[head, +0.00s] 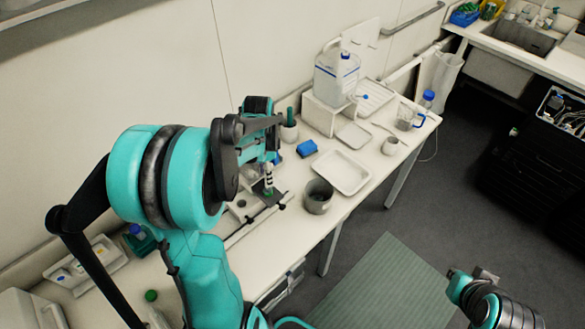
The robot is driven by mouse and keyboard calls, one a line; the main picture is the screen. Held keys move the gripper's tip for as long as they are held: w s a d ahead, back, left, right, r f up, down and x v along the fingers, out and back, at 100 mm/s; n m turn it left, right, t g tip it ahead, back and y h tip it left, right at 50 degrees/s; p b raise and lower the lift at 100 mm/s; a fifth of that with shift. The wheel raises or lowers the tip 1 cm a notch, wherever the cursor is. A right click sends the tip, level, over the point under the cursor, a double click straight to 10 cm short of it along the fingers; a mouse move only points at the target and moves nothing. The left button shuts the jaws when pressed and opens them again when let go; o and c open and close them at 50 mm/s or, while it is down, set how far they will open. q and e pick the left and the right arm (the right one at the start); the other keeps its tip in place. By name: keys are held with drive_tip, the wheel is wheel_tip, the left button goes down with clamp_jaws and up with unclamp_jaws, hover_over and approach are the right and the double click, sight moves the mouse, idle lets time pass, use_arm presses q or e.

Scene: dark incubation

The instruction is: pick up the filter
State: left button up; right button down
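My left arm reaches in from the left over the white bench. Its gripper (267,186) points down above the bench, beside a dark stand. A small white and dark banded piece shows at the gripper, but I cannot tell whether it is held or part of the hand. The fingers are small and partly hidden by the wrist, so their opening is unclear. I cannot tell for sure which thing is the filter. Part of my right arm (492,300) shows at the lower right, away from the bench; its gripper cannot be made out.
A green mat (385,285) lies on the floor.

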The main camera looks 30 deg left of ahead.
sight(268, 189)
use_arm(q)
wheel_tip(268, 189, down, 8)
drive_tip(key=shift+w+a+r+b, duration=0.15)
drive_tip(key=shift+b, duration=0.25)
drive_tip(key=c, duration=0.5)
